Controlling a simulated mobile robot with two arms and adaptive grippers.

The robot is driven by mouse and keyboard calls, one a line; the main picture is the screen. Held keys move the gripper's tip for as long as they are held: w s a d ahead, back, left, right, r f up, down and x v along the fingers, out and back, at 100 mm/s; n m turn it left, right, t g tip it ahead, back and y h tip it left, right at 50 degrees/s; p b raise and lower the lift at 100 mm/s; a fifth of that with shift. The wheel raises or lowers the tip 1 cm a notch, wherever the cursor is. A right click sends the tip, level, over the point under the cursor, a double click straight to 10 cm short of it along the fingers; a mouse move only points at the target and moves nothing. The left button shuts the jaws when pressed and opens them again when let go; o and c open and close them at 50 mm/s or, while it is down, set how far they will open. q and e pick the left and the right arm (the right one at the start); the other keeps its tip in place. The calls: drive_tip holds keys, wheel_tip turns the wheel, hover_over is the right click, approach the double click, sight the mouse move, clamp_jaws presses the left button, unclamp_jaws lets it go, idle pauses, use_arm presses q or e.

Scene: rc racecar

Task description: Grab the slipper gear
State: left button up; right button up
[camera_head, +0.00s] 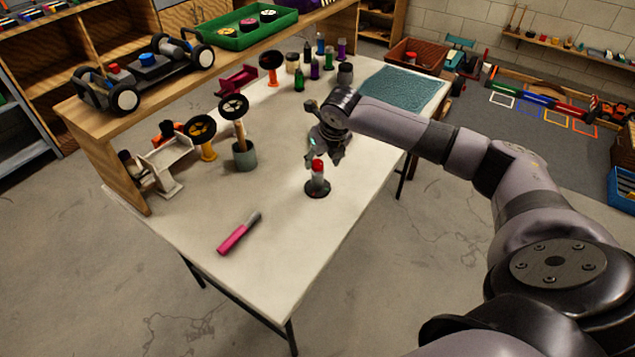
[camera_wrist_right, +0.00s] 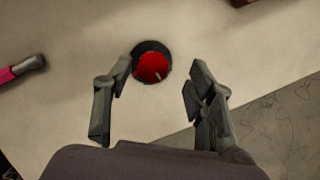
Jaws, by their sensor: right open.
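My right gripper (camera_head: 322,152) is open and empty over the table, just behind and above a small upright piece (camera_head: 317,181) with a red cap, grey body and dark round base. In the right wrist view the red cap (camera_wrist_right: 152,66) and dark base lie just beyond the two spread fingertips of the gripper (camera_wrist_right: 158,82). No contact shows. Black spoked wheels on coloured stands, one orange (camera_head: 270,63) and one yellow (camera_head: 202,130), stand farther left and back. I cannot tell for certain which piece is the slipper gear. My left gripper is out of view.
A pink-handled tool (camera_head: 235,237) lies at the front left of the white table (camera_head: 285,240). A grey cup (camera_head: 245,158) holds a wheel-topped piece. Small bottles (camera_head: 315,68) and a teal mat (camera_head: 402,88) are at the back. The table's front is mostly clear.

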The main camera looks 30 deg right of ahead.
sight(316, 171)
drive_tip(key=x, duration=0.4)
drive_tip(key=a+x, duration=0.1)
drive_tip(key=x, duration=0.1)
drive_tip(key=shift+w+d+f, duration=0.1)
drive_tip(key=shift+w+f, duration=0.15)
drive_tip(key=shift+f, duration=0.1)
drive_tip(key=shift+c, duration=0.5)
clamp_jaws()
